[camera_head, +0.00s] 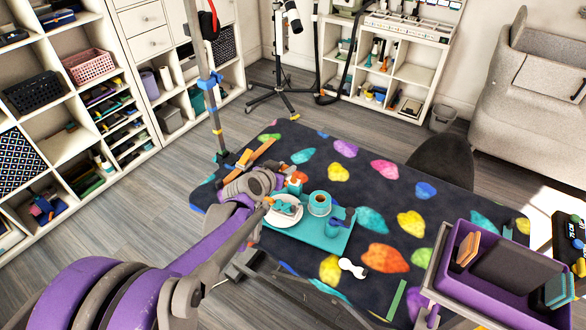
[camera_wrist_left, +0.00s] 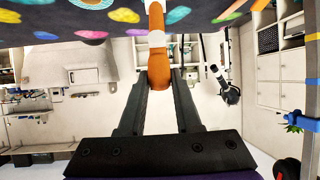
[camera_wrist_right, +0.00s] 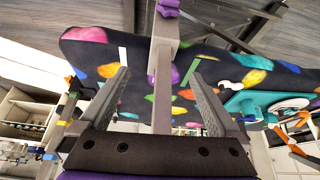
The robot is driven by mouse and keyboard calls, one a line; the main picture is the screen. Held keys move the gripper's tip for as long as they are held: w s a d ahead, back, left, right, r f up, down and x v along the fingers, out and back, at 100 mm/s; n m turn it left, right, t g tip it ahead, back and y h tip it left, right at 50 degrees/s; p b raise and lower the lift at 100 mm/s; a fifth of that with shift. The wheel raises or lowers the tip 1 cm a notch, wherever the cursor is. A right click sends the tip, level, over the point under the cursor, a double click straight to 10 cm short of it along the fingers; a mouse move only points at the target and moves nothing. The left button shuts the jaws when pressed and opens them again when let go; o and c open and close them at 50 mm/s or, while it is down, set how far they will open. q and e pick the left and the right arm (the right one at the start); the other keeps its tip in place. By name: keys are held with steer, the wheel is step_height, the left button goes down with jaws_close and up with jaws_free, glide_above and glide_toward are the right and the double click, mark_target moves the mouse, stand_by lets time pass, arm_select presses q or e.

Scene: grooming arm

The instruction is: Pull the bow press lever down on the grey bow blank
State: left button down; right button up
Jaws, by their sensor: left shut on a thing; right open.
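My left gripper (camera_head: 282,188) is over the left side of the teal tray (camera_head: 330,238). In the left wrist view its fingers (camera_wrist_left: 158,82) are shut on an orange lever with a white band (camera_wrist_left: 157,62). The lever's orange and white end also shows in the head view (camera_head: 296,178). A white round base (camera_head: 288,216) with teal parts sits on the tray just below this gripper. I cannot make out the grey bow blank; the arm hides part of this area. My right gripper (camera_wrist_right: 163,92) is open in the right wrist view, with a grey bar (camera_wrist_right: 163,95) showing between its fingers.
The tray lies on a dark table mat (camera_head: 385,205) with coloured shapes. A teal roll (camera_head: 319,204) and a small blue cup-like thing (camera_head: 338,224) stand on it. A white item (camera_head: 352,268) lies nearby. A purple bin (camera_head: 455,283) stands at the right. A pole (camera_head: 206,85) rises behind.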

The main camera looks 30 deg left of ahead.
arm_select(q)
steer(key=shift+s+f, duration=0.55)
steer(key=shift+s, duration=0.35)
steer(key=shift+s+d+f+b, duration=0.15)
steer(key=shift+s+f+b, duration=0.9)
steer(key=shift+s+f, duration=0.55)
steer(key=shift+s+f+b, duration=0.3)
steer(key=shift+f+b, duration=0.2)
steer(key=shift+f, duration=0.2)
steer(key=shift+s+f+b, duration=0.35)
steer(key=shift+f+b, duration=0.1)
steer(key=shift+f, duration=0.2)
steer(key=shift+s+f+b, duration=0.3)
steer(key=shift+f+b, duration=0.2)
steer(key=shift+f, duration=0.2)
steer(key=r+p, duration=0.1)
steer(key=w+r+p, duration=0.1)
steer(key=r, duration=0.1)
steer(key=w+r+p, duration=0.1)
steer(key=shift+w+r+p, duration=0.2)
steer(key=shift+r+p, duration=0.05)
steer(key=shift+p, duration=0.05)
